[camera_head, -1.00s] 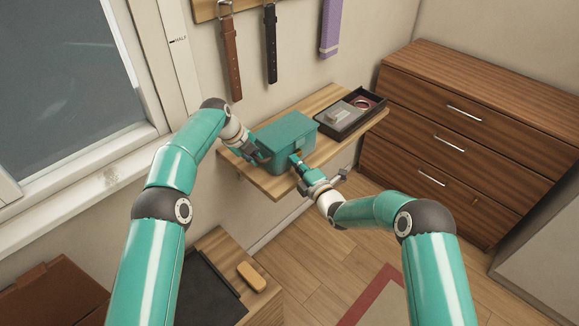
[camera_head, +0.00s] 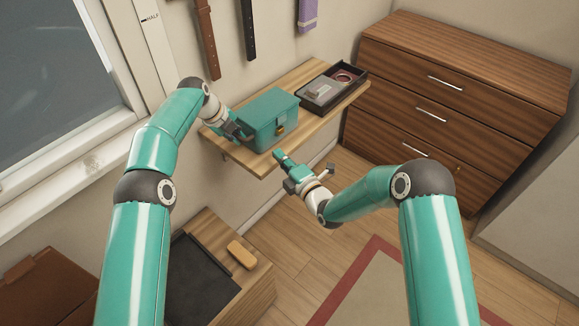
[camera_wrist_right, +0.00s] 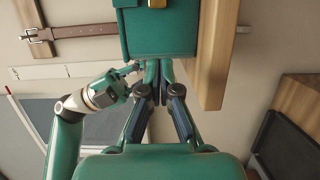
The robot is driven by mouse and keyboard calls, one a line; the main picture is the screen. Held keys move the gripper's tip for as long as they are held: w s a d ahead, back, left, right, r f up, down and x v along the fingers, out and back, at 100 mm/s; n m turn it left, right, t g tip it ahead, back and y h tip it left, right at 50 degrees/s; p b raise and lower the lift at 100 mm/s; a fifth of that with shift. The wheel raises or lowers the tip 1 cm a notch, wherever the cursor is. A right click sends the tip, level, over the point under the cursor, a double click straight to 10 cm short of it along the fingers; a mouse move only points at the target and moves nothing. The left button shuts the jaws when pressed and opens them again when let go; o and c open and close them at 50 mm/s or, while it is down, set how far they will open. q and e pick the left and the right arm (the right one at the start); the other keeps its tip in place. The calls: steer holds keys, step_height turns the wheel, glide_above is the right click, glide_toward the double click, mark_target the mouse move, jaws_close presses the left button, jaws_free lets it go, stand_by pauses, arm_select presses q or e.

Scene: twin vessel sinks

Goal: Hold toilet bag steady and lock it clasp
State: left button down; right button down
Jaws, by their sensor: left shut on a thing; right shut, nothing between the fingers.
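The teal toilet bag (camera_head: 265,112) is a boxy case standing on the wooden shelf, and its lid looks closed. Its brass-coloured clasp (camera_head: 279,129) is on the front face; whether it is locked is too small to tell. My left gripper (camera_head: 239,136) is shut on the bag's left side; its fingertips are partly hidden. My right gripper (camera_head: 281,156) is shut and empty, in front of and below the clasp, apart from it. In the right wrist view the bag (camera_wrist_right: 160,35) is at the top, with the clasp (camera_wrist_right: 157,3) cut by the edge.
On the shelf (camera_head: 215,144), a dark tray (camera_head: 333,88) with small items stands right of the bag. Belts (camera_head: 207,42) hang on the wall behind. A wooden drawer chest (camera_head: 450,110) stands at right. A low cabinet (camera_head: 222,232) is below.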

steer(key=shift+v, duration=2.35)
arm_select(q)
steer(key=shift+d, duration=0.1)
steer(key=c, duration=1.1)
jaws_free()
arm_select(e)
steer(key=shift+a, duration=0.1)
